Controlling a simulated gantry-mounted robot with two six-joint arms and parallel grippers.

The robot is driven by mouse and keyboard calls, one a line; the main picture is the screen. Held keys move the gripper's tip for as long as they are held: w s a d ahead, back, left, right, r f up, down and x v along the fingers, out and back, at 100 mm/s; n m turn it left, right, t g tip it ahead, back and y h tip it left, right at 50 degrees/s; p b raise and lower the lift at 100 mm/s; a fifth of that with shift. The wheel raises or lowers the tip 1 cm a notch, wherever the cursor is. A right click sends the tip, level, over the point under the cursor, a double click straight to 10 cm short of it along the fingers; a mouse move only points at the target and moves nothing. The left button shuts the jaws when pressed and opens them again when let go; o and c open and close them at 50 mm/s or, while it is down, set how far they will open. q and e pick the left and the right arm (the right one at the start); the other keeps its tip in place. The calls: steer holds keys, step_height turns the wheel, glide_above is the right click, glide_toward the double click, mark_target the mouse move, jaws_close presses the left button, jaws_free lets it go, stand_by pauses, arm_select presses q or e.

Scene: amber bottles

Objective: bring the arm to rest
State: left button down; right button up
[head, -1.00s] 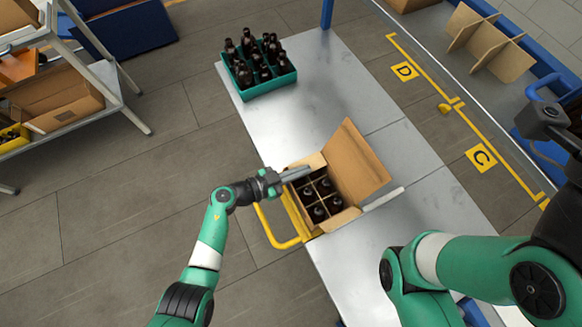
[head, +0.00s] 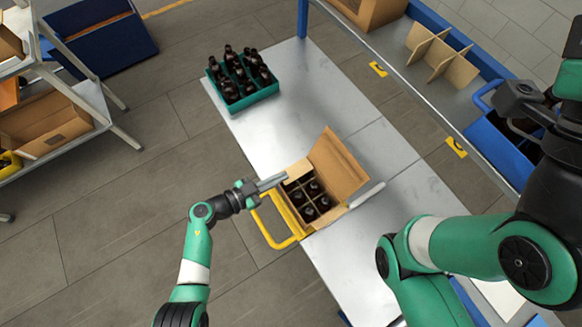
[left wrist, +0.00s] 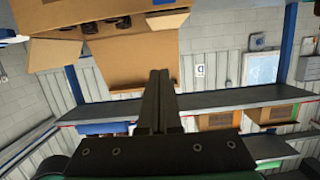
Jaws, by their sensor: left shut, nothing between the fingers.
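My left gripper (head: 272,182) is shut and empty. In the head view its fingertips sit by the left rim of an open cardboard carton (head: 338,178); touching or apart cannot be told. The carton stands on the table with a flap raised and holds several amber bottles (head: 310,190) between dividers. In the left wrist view my closed fingers (left wrist: 157,100) point toward the carton (left wrist: 130,57), whose flap hangs behind them.
A green crate (head: 252,97) of dark bottles stands at the far end of the metal table (head: 300,85). A yellow frame (head: 270,232) is beside the carton's left side. A shelf (head: 425,85) with cardboard dividers and a blue bin (head: 500,145) is at right. A rack (head: 75,110) stands left.

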arm_select(q)
steer(key=p+v, duration=0.1)
steer(key=v, duration=0.4)
steer(key=shift+s+a, duration=0.15)
steer(key=shift+a, duration=0.1)
arm_select(e)
steer(key=shift+r, duration=0.95)
arm_select(q)
steer(key=shift+d, duration=0.1)
